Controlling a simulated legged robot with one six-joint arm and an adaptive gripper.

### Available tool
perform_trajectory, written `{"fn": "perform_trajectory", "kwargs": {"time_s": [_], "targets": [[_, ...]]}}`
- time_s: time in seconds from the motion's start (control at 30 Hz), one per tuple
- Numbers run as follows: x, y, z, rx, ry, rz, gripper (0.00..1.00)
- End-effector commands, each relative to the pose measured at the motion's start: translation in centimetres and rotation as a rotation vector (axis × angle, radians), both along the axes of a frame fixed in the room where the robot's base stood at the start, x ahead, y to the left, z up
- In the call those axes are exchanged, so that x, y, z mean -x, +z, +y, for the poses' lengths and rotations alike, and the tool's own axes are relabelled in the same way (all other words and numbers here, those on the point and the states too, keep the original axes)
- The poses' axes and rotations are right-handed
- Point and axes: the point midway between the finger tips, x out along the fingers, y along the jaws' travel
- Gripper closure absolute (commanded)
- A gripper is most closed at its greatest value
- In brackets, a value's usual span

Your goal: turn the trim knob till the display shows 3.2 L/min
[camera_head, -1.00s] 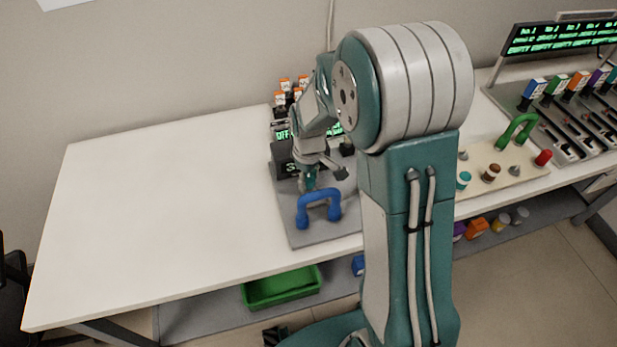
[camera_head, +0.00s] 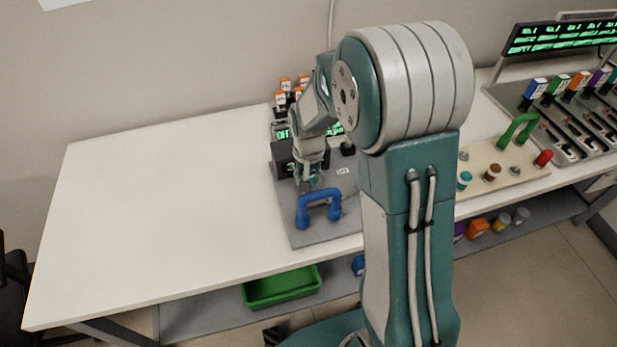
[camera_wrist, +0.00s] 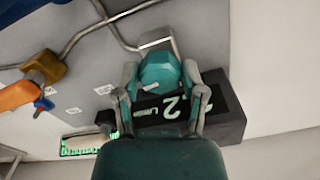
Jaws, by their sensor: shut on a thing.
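My gripper (camera_wrist: 162,90) is shut on the teal trim knob (camera_wrist: 160,70) in the wrist view, with one finger on each side of it. In the head view my gripper (camera_head: 308,180) is low over the grey panel (camera_head: 310,235), and the knob is hidden there. The dark display (camera_wrist: 172,108) is just beside the knob in the wrist view, partly covered by my fingers. A "2" and part of a unit label show on it.
A blue handle (camera_head: 318,205) stands on the panel in front of my gripper. Orange-capped items (camera_head: 285,90) stand behind the display. A board with a green handle (camera_head: 517,130) is to the right. The table's left half (camera_head: 160,200) is clear.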

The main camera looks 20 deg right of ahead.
Motion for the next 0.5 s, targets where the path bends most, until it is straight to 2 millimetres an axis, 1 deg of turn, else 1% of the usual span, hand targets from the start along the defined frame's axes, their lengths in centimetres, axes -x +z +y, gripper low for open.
{"fn": "perform_trajectory", "kwargs": {"time_s": [0.2,0.5], "targets": [[-0.17,0.06,0.08,0.000,-0.158,-0.005,0.94],[-0.20,0.06,0.11,-0.001,-0.291,-0.006,0.94]]}}
